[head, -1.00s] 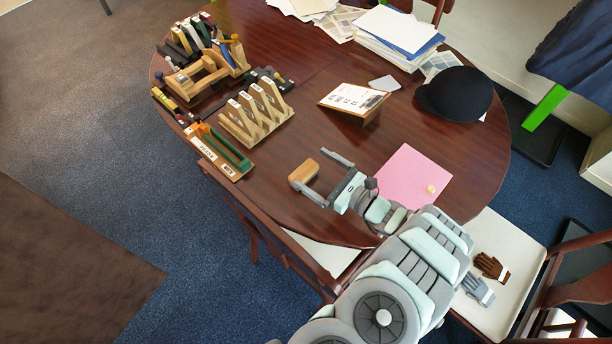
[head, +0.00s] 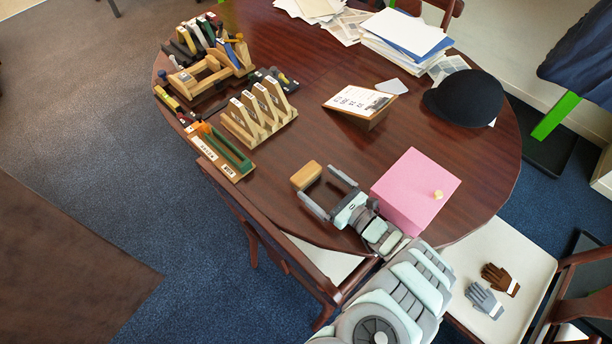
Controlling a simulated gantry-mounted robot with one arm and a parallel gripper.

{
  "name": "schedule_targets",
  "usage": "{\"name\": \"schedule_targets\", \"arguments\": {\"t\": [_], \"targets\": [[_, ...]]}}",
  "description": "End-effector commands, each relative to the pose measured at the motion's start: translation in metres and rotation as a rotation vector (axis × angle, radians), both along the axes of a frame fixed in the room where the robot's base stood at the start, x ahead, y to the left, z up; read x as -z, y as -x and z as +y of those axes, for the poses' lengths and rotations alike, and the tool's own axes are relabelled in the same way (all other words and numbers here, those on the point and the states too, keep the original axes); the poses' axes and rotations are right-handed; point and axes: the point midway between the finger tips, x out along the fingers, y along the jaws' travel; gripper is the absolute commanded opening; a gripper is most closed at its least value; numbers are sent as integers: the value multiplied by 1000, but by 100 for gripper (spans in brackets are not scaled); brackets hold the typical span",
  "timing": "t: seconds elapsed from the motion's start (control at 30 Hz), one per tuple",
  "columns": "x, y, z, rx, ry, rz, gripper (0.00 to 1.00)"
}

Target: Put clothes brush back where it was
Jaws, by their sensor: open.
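A small tan wooden block (head: 306,175), which may be the clothes brush, lies on the dark table near its front edge. No bristles can be made out. My gripper (head: 318,183) is open, low over the table, with its two grey fingers pointing up and left. The block is just beyond the fingertips, to their left, and looks free of both fingers. The narrow gap between block and fingertips is hard to judge.
A pink box (head: 414,190) with a knob stands right beside my gripper. A tilted calendar (head: 358,101) and a black hat (head: 465,97) are behind. Wooden racks (head: 259,113) and a green-edged tray (head: 226,152) stand left. The table between block and racks is clear.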

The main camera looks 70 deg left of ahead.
Motion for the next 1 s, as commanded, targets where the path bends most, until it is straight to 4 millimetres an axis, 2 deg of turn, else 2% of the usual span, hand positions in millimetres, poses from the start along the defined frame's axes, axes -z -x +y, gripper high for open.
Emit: {"name": "schedule_targets", "arguments": {"t": [0.3, 0.4, 0.7, 1.0], "targets": [[-1, 18, 44, -2, -3, -2, 100], [-1, 20, 53, 1, -1, -3, 100], [-1, 22, 56, 2, -1, -2, 99], [-1, 22, 56, 2, -1, -2, 75]]}}
